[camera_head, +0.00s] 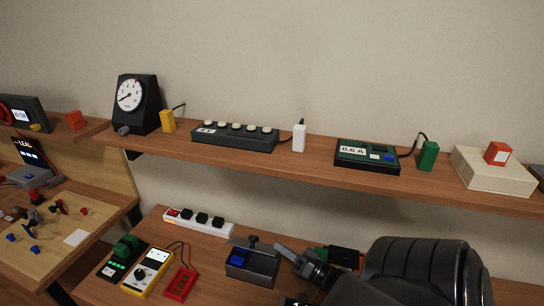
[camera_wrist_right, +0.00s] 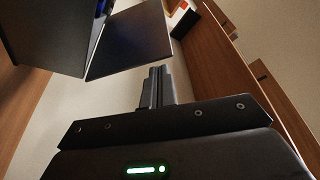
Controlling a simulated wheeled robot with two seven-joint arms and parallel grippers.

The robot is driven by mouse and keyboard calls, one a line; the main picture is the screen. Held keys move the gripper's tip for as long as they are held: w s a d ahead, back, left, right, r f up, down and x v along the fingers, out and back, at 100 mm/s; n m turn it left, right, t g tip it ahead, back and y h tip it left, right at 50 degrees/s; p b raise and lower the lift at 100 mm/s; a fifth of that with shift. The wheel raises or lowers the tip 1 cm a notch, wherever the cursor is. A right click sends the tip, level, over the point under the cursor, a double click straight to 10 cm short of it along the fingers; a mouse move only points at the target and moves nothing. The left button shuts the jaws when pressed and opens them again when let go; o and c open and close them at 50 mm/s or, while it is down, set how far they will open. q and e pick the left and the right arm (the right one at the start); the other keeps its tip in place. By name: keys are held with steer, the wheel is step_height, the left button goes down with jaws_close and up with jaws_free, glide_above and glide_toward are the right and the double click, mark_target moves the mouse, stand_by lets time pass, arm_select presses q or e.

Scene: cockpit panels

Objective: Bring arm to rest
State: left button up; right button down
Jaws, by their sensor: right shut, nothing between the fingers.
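My right gripper (camera_head: 288,252) is in the lower middle of the head view, with its dark arm coming in from the bottom right. Its fingers are shut with nothing between them. The fingertips are beside a dark box with a blue patch (camera_head: 250,264) on the lower desk; I cannot tell whether they touch it. In the right wrist view the closed fingers (camera_wrist_right: 157,85) point up the picture, toward a dark flat panel (camera_wrist_right: 130,42). My left gripper is not in view.
The lower desk holds a white power strip (camera_head: 198,222), a yellow meter (camera_head: 146,272) and a red device (camera_head: 180,284). The upper shelf (camera_head: 310,168) carries a dial gauge (camera_head: 136,103), a button box (camera_head: 235,134), a display unit (camera_head: 367,155) and a cream box (camera_head: 492,172).

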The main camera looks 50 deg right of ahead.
steer(key=shift+s+d+f, duration=0.15)
steer(key=shift+s, duration=0.55)
steer(key=p+x, duration=0.2)
steer(key=x, duration=0.5)
steer(key=shift+w, duration=0.3)
